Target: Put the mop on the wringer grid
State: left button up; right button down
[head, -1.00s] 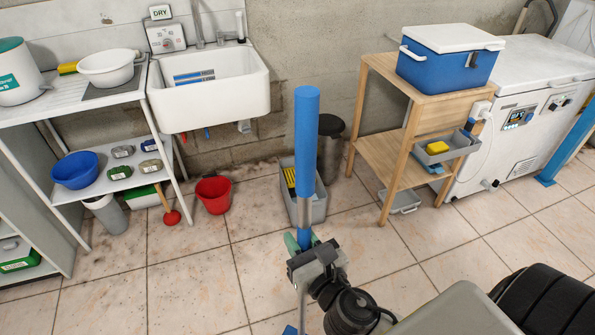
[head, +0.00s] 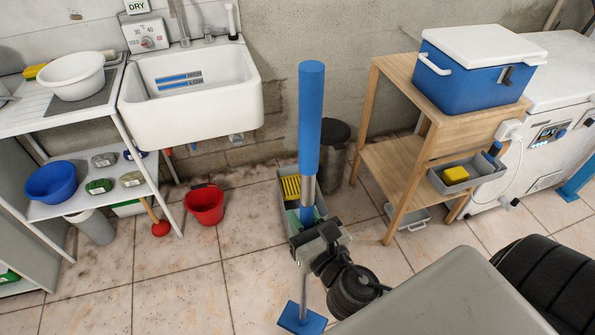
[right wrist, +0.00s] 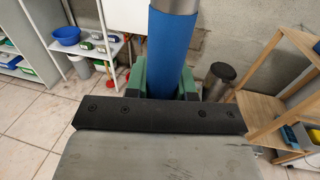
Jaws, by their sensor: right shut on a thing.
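The mop has a thick blue handle (head: 310,120) with a metal section below it, and it stands nearly upright. Its flat blue head (head: 303,318) shows at the bottom of the head view, below my gripper. My right gripper (head: 306,218) is shut around the blue lower part of the shaft. The right wrist view shows the shaft (right wrist: 170,50) between the green fingers (right wrist: 166,82). The yellow wringer grid (head: 290,187) is on a grey bucket (head: 285,208) on the floor, behind the mop in the head view. The mop and gripper hide part of the bucket. My left gripper is not visible.
A red bucket (head: 204,206) stands left of the grey one, and a dark-lidded bin (head: 335,155) is behind it. A wooden shelf (head: 400,165) with a blue cooler (head: 465,85) stands right. A white sink (head: 190,110) is at the back. The floor between is clear tile.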

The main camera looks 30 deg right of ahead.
aim_at(296, 186)
jog(key=i+l, duration=0.35)
jog(key=l, duration=0.15)
jog(key=i+l, duration=0.35)
jog(key=i+l+u, duration=0.1)
jog(key=i+l, duration=0.3)
jog(key=l, duration=0.2)
jog(key=i, duration=0.5)
